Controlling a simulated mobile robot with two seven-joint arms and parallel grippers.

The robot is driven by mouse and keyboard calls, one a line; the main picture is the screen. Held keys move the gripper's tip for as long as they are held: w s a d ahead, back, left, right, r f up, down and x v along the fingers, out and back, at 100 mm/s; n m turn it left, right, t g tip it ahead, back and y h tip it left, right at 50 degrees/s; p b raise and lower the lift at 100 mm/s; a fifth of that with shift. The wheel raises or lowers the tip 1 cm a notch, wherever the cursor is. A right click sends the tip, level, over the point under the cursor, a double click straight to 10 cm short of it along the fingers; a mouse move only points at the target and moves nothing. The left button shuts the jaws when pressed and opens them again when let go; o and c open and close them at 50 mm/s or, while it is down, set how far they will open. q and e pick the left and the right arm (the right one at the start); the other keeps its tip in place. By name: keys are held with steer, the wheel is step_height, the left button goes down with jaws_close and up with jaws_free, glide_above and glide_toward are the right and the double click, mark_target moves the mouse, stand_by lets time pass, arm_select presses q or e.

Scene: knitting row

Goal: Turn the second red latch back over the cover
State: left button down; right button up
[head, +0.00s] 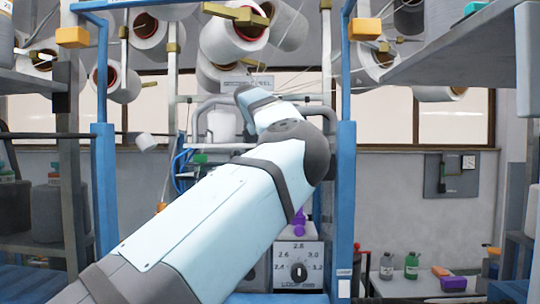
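No red latch and no cover can be made out in the head view. My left arm comes in from the lower left, crosses the middle of the picture and bends at a dark joint, then points up and away toward a machine (224,125) with a grey tubular frame. The arm hides much of this machine's front. My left gripper cannot be seen beyond the end of the forearm. My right gripper is not in view.
A dial panel (299,254) with a purple part (299,222) above it sits below the arm. Blue posts (345,190) flank the machine. Yarn cones (234,38) hang above. A bench (418,286) with bottles stands at the lower right.

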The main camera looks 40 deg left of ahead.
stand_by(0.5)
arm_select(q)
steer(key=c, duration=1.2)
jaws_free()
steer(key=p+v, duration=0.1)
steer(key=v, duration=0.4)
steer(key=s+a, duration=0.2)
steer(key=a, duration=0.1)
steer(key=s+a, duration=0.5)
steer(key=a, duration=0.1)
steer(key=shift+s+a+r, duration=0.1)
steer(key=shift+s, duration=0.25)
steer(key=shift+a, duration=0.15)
